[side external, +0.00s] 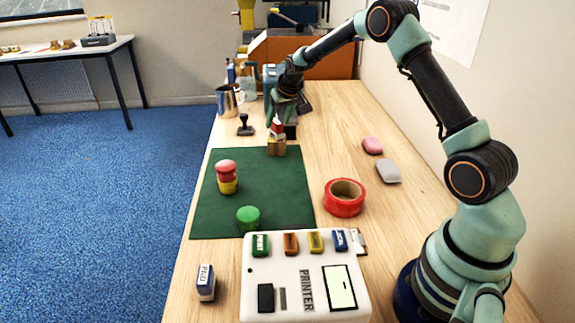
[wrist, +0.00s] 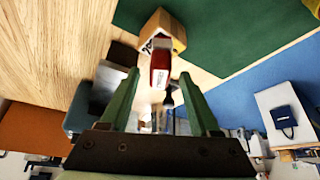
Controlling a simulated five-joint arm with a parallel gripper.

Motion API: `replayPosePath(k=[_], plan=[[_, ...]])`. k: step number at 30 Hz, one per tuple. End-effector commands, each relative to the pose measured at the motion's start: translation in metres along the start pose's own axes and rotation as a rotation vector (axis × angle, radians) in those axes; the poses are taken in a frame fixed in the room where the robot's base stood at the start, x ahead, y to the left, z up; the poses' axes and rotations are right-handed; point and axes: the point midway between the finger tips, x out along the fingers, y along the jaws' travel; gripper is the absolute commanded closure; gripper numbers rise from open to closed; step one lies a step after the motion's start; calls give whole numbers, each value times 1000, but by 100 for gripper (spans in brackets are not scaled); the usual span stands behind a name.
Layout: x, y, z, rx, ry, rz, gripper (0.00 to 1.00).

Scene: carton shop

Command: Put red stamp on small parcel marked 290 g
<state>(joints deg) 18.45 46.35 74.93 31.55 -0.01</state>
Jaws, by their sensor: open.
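A small wooden parcel (side external: 277,149) stands at the far edge of the green mat; in the wrist view its block (wrist: 172,30) carries dark digits, only partly readable. A red stamp (side external: 277,127) with a white part appears to stand upright on top of the parcel. In the wrist view the red stamp (wrist: 160,66) is between my fingertips and hides part of the parcel's marking. My gripper (side external: 281,115) is just above and around the stamp's upper part. In the wrist view my gripper (wrist: 161,76) is open, with gaps on both sides of the stamp.
The green mat (side external: 270,190) holds a red-and-yellow round stack (side external: 227,178) and a green round piece (side external: 248,218). A black hand stamp (side external: 245,126) and metal jug (side external: 228,101) stand beyond. Red tape (side external: 344,198) and a white printer (side external: 320,285) are nearer. The mat's middle is clear.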

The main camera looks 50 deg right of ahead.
Motion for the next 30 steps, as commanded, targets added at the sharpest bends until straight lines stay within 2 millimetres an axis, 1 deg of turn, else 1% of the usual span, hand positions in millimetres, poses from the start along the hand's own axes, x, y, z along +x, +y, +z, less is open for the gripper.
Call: replayPosePath(k=[1,12,16,22,23,26,29,30], plan=[[-10,0,-1,0,4,0,37],[-76,0,-1,0,4,0,37],[-92,0,-1,0,3,0,37],[-108,-2,1,-4,2,-2,37],[-112,-4,2,-7,2,-4,37],[-133,-16,9,-26,7,-14,37],[-165,-33,25,-56,11,-29,37],[-178,-39,34,-69,11,-36,37]])
